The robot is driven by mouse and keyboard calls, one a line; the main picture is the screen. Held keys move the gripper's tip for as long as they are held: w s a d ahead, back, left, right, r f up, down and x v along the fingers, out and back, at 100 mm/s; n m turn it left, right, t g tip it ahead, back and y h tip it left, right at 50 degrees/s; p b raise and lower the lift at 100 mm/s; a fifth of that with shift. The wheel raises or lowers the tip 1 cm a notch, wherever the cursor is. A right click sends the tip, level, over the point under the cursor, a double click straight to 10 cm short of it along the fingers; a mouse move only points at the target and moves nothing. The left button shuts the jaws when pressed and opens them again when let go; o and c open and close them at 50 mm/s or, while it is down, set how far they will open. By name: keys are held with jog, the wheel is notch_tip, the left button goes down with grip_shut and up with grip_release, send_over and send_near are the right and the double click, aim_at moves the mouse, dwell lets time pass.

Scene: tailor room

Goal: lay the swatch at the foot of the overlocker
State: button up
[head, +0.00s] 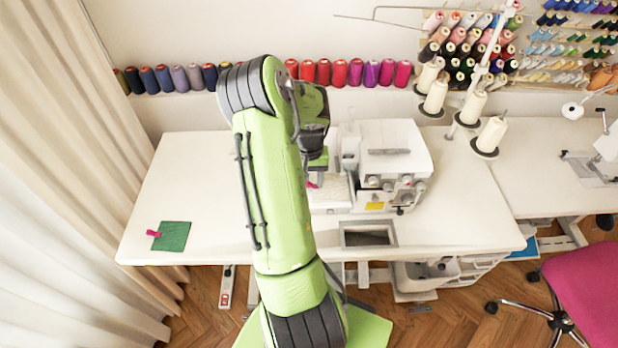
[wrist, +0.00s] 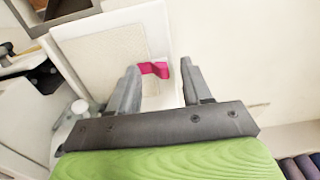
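The white overlocker (head: 392,150) stands on the sewing table, with dials and a yellow label on its front. A cream, finely textured rectangle (wrist: 108,58) lies on a white flat part of it, with a pink tab (wrist: 156,69) at its edge; I cannot tell whether this is a swatch or the machine's own plate. My gripper (wrist: 160,68) is open, with the pink tab between its fingertips, not clamped. In the head view my arm hides most of the gripper; a bit of pink (head: 312,184) shows there. A green swatch (head: 173,237) with a pink tab lies at the table's left front.
The white table (head: 190,180) is clear between the green swatch and my arm. A rectangular opening (head: 368,234) is in its front edge. Thread cones (head: 487,137) stand right of the overlocker, and a row of spools (head: 180,78) lines the wall.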

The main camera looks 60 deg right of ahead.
jog(key=shift+r, duration=0.1)
notch_tip(320, 180, up, 16)
jog(key=p, duration=0.2)
jog(key=shift+f, duration=0.2)
